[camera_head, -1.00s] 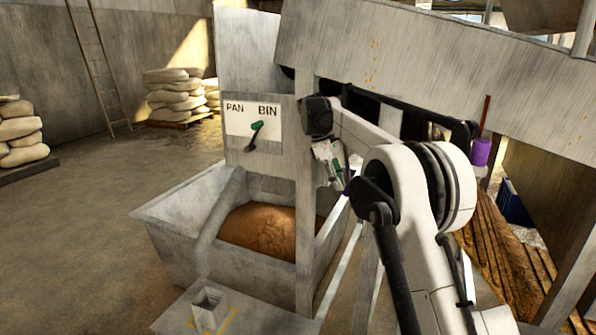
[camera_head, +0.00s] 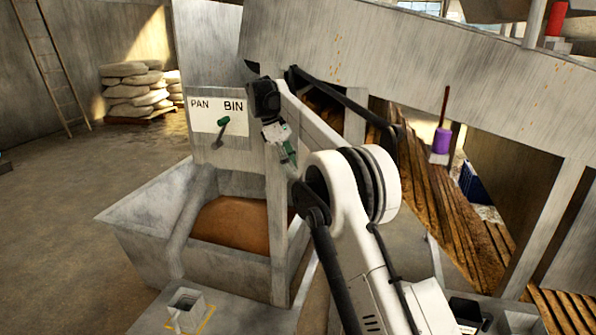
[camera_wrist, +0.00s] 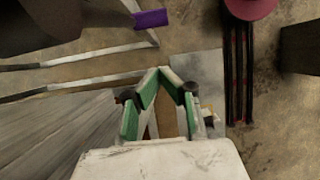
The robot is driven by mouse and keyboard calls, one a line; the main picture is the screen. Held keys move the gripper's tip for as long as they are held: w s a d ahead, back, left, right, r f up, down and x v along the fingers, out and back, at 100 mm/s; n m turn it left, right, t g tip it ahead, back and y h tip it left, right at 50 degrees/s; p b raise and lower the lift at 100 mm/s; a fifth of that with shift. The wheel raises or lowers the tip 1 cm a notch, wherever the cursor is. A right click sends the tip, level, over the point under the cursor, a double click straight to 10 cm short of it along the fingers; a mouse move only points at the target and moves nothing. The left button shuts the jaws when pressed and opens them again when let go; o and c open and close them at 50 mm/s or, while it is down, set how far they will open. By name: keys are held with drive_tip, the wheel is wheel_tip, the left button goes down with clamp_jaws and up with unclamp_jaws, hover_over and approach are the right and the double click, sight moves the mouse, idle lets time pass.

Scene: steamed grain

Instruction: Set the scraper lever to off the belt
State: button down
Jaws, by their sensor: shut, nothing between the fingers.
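My gripper (camera_head: 289,163) is shut and empty, pointing downward beside the grey post in the head view. Its green-padded fingers meet at the tips in the wrist view (camera_wrist: 165,72). No lever is marked as the scraper lever. A purple handle (camera_head: 441,141) with a thin dark red rod stands on a small pale block to the right, apart from my gripper. A purple piece (camera_wrist: 150,19) also shows in the wrist view, beyond the fingertips. A green-handled lever (camera_head: 223,121) is on the white PAN/BIN plate (camera_head: 204,113), its handle tilted towards BIN.
A grey trough (camera_head: 137,216) with brown grain (camera_head: 231,222) lies below the PAN/BIN panel. A long sloping grey beam (camera_head: 420,70) crosses above. A brown slatted belt (camera_head: 462,228) runs down at the right. A red object (camera_head: 556,18) is at the upper right.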

drive_tip(key=a+p+v, duration=0.1)
drive_tip(key=p+v, duration=0.5)
drive_tip(key=v, duration=0.1)
drive_tip(key=shift+w+a, duration=0.2)
drive_tip(key=shift+w, duration=0.1)
drive_tip(key=shift+f, duration=0.15)
idle(0.4)
